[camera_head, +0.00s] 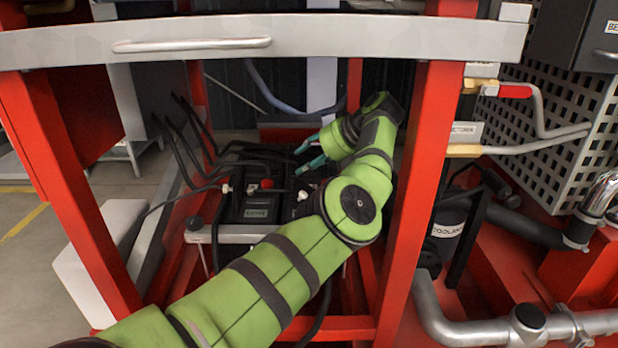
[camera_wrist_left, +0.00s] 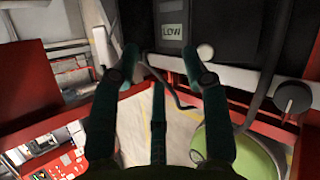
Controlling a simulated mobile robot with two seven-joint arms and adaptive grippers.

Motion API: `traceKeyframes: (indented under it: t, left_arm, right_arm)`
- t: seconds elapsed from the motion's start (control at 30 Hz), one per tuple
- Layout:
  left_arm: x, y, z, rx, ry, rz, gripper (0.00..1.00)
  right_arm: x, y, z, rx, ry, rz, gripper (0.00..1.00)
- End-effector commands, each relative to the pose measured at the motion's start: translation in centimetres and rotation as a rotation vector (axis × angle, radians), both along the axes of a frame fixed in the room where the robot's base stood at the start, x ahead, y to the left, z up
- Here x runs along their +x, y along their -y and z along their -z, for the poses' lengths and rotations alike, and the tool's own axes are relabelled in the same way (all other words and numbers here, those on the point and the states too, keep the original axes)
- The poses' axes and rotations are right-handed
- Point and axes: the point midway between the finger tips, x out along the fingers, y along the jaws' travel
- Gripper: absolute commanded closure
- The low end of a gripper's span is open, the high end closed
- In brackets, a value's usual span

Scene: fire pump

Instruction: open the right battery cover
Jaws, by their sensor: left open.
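Black batteries (camera_head: 256,207) sit low inside the red frame in the head view, with a label, a red cap (camera_head: 266,184) and dark cables on top. My left arm crosses in front of the right part of the battery area, so the right battery cover is mostly hidden and I cannot tell its state. My left gripper (camera_head: 298,161) is above the back right of the batteries, its teal fingers pointing left. In the left wrist view the gripper (camera_wrist_left: 160,52) is open with nothing between its fingers. A black box with a "LOW" label (camera_wrist_left: 172,32) lies beyond the fingertips. My right gripper is not in view.
A grey crossbar (camera_head: 330,38) spans the top. A red post (camera_head: 425,170) stands close right of my arm. A white clamp bar (camera_head: 235,234) runs in front of the batteries. A coolant canister (camera_head: 447,232) and pipes (camera_head: 470,328) are at right. Open floor shows at left.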

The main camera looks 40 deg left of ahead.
Motion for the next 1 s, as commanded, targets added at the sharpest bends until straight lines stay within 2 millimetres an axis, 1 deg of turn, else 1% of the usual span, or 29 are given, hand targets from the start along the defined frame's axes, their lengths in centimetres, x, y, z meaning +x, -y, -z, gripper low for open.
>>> traceKeyframes:
  t: [0.03,0.13,0.43,0.47,0.5,0.53,0.57,0.67,0.77,0.8,0.9,1.0]
  left_arm:
    - [0.0,0.0,-0.7,0.000,0.001,0.001,0.54]
    - [0.0,0.0,-1.4,0.001,-0.001,-0.001,0.54]
    - [0.0,-0.1,-1.6,0.001,-0.001,-0.001,0.54]
    - [0.0,-0.1,-1.6,0.001,-0.001,-0.001,0.66]
    - [-0.1,-0.2,-1.5,0.004,-0.001,-0.002,0.82]
    - [-0.1,-0.3,-1.3,0.010,-0.001,-0.002,0.94]
    - [-0.1,-0.6,-1.1,0.019,0.000,-0.004,1.00]
    - [-0.5,-2.5,0.5,0.090,0.000,-0.010,1.00]
    - [-1.5,-5.9,2.7,0.241,0.000,0.000,1.00]
    - [-2.0,-7.4,3.3,0.322,-0.003,0.016,1.00]
    - [-3.2,-10.1,4.1,0.525,-0.012,0.084,1.00]
    - [-3.9,-11.2,4.0,0.699,-0.030,0.180,1.00]
  right_arm:
    - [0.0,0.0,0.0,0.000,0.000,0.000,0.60]
    - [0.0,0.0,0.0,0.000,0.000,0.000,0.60]
    - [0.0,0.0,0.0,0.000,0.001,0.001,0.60]
    - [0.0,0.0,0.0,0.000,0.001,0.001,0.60]
    - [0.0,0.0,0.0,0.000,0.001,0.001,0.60]
    - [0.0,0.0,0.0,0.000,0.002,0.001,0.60]
    - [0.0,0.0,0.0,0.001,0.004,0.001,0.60]
    - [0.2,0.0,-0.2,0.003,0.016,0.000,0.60]
    - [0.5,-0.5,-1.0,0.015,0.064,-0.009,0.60]
    - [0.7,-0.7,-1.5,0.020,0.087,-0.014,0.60]
    - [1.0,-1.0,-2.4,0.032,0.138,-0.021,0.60]
    - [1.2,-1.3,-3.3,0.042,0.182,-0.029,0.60]
